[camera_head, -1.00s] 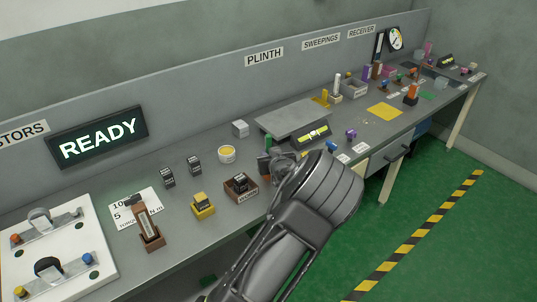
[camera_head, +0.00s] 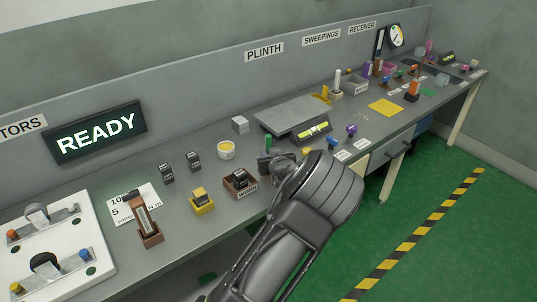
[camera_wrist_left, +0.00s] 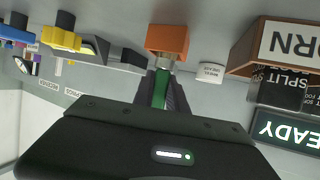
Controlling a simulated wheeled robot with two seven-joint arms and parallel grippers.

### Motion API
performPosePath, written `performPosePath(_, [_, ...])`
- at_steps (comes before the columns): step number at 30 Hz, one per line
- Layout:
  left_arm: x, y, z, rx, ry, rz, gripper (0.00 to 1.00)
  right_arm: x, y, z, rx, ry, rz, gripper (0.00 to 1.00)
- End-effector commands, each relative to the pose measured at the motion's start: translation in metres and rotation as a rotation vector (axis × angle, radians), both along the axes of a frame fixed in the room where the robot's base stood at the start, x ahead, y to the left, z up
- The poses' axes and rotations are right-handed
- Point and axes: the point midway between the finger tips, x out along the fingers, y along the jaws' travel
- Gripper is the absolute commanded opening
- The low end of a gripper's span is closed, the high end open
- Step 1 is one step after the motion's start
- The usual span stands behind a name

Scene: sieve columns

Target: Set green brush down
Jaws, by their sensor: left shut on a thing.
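My left gripper (camera_head: 270,160) is shut on the green brush (camera_wrist_left: 160,88), low over the front part of the bench, right of the WORN box (camera_head: 240,181). In the left wrist view, which is upside down, the brush's green handle is between the fingers (camera_wrist_left: 160,92). A short grey piece and an orange-brown block (camera_wrist_left: 168,39) are beyond the fingertips. In the head view a small green end (camera_head: 268,143) shows above the gripper; the fingers and arm hide the rest. I cannot tell whether the brush touches the bench. My right gripper is not in view.
A grey raised plate (camera_head: 298,115) and a black unit with a yellow display (camera_head: 313,131) stand behind the gripper. A yellow mat (camera_head: 386,107) lies farther right.

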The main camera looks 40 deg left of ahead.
Motion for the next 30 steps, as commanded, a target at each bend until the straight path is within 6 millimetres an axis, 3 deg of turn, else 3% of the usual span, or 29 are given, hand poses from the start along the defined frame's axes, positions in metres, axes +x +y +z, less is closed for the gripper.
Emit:
performPosePath(9, [0.0001, 0.0001, -0.0073, 0.0, 0.0, 0.0, 0.0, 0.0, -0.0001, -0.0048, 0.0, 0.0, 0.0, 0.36])
performPosePath(10, [0.0002, 0.0, -0.0063, 0.0, 0.0, 0.0, 0.2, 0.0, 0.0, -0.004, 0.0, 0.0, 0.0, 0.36])
performPosePath(18, [0.0001, -0.0001, -0.0061, 0.0, 0.0, 0.0, 0.42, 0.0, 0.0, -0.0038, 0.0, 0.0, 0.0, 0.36])
performPosePath(30, [-0.0034, -0.0058, -0.0025, -0.001, 0.0, -0.001, 0.43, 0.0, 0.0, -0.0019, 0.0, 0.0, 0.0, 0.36])
